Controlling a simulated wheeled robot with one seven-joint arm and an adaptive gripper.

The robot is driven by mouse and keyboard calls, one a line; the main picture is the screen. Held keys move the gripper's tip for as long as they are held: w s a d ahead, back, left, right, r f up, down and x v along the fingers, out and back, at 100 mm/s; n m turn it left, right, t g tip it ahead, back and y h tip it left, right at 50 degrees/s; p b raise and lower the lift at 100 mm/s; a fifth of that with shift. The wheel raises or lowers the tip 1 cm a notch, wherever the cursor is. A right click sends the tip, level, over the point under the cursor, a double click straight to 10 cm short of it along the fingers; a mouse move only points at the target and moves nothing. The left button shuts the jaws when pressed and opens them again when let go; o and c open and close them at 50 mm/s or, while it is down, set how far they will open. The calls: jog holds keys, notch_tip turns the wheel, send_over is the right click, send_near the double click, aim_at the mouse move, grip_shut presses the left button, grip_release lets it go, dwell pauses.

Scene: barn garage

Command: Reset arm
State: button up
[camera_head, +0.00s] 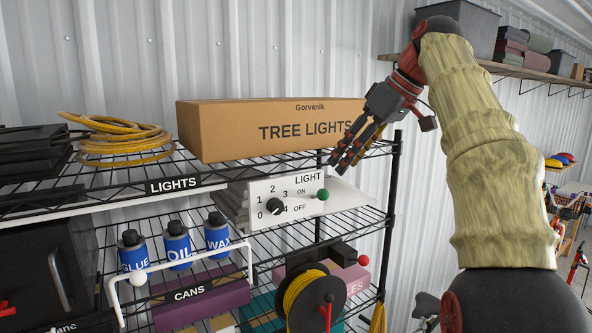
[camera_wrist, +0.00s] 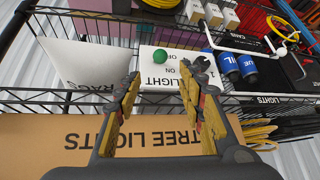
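My arm rises on the right of the head view, bends at the top and hangs down to my gripper (camera_head: 347,160). The gripper points down and left in front of the right end of the cardboard TREE LIGHTS box (camera_head: 230,140), above the LIGHT panel (camera_head: 345,197). In the wrist view my gripper (camera_wrist: 160,88) has its yellow-padded fingers apart with nothing held between them. The panel's green knob (camera_head: 322,195) sits by ON; it also shows in the wrist view (camera_wrist: 160,56). The black dial (camera_head: 275,207) is beside it; its exact setting is unclear.
The wire shelf holds a yellow cable coil (camera_head: 125,140), blue cans (camera_head: 177,245), a CANS bin (camera_head: 200,303) and a cable reel (camera_head: 307,300). A white bar handle (camera_head: 180,262) juts forward. A wall shelf (camera_head: 500,70) with boxes stands behind my arm. Open floor lies right.

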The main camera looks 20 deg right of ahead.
jog(key=s+a+f+m+h+b, duration=0.1)
jog(key=s+a+f+b, duration=0.4)
jog(key=f, duration=0.6)
jog(key=s+a+f+m+b, duration=0.25)
jog(key=f+b, duration=0.45)
jog(key=f, duration=0.4)
jog(key=s+a+f+h+b, duration=0.15)
jog(key=a+f+b, duration=0.25)
jog(key=f+b, duration=0.5)
jog(key=s+a+f+b, duration=0.1)
jog(key=s+f+b, duration=0.3)
jog(key=f, duration=1)
jog(key=s+a+f+m+b, duration=0.1)
jog(key=s+f+b, duration=0.4)
jog(key=f, duration=0.9)
jog(key=s+a+f+h+b, duration=0.1)
jog(key=s+f+b, duration=0.4)
jog(key=f, duration=0.9)
jog(key=s+a, duration=0.1)
jog(key=s, duration=0.2)
jog(key=shift+a+f, duration=0.15)
jog(key=shift+f, duration=0.1)
jog(key=shift+s+m, duration=0.1)
jog(key=shift+m, duration=0.15)
